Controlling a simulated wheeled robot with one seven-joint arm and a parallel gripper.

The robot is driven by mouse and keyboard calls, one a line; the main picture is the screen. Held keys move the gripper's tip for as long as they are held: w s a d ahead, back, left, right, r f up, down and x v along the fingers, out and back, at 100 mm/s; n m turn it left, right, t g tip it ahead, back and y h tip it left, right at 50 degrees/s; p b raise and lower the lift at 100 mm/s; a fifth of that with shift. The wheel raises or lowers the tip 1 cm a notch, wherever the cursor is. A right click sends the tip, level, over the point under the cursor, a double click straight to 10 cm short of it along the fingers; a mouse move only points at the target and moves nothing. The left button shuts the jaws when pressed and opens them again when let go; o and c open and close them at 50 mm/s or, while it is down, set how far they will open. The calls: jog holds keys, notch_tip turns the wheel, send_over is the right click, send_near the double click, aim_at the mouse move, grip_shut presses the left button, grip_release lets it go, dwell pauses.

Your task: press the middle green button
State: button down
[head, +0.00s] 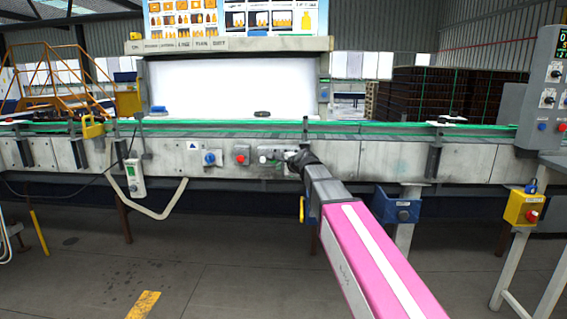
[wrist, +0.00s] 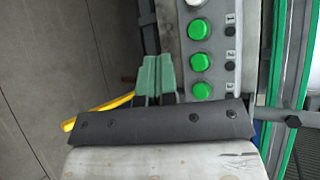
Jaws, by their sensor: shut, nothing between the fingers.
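In the wrist view three green buttons run in a column on a grey panel (wrist: 222,73). They are the upper one (wrist: 197,29), the middle one (wrist: 199,62) and the lower one (wrist: 202,90), close to the dark bar of my gripper. My gripper (wrist: 156,62) has its green fingers together and empty, left of the middle button in the picture. A gap shows between them in the image; depth is hard to tell. In the head view my gripper (head: 287,157) is at the conveyor's front face, and I cannot make out the green buttons there.
The conveyor (head: 390,158) runs across the head view. A blue button (head: 209,158) and a red button (head: 240,159) sit left of my gripper. A yellow box with a red button (head: 525,208) stands at right. The floor in front is mostly clear.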

jog(key=w, duration=0.6)
jog(key=shift+w, duration=0.2)
jog(key=shift+w+d, duration=0.1)
jog(key=shift+w, duration=0.05)
dwell(1.7)
jog(key=shift+w, duration=0.3)
jog(key=shift+w, duration=0.45)
dwell(0.8)
jog(key=shift+s, duration=0.9)
jog(key=s, duration=0.5)
dwell(0.5)
